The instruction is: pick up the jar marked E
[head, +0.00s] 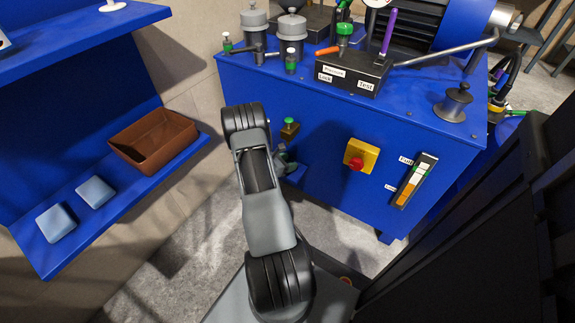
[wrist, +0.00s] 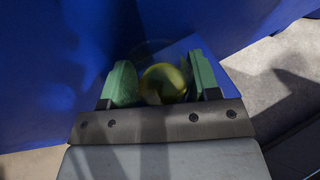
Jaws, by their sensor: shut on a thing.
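In the wrist view, my gripper (wrist: 160,80) has its two green fingers on either side of a small round jar (wrist: 163,84). The jar looks yellow-green, with a faint clear curved outline behind it. The gripper is shut on it. No letter shows on the jar, so I cannot read whether it is marked E. In the head view, my arm reaches toward the blue cabinet's left front and hides most of the gripper; the jar cannot be made out there.
The blue press cabinet (head: 320,160) stands in front, with a red stop button (head: 356,161) and a control box (head: 352,72). At left, a blue shelf (head: 110,215) holds an empty-looking brown bin (head: 135,158) and two pale blue blocks. Grey floor lies between them.

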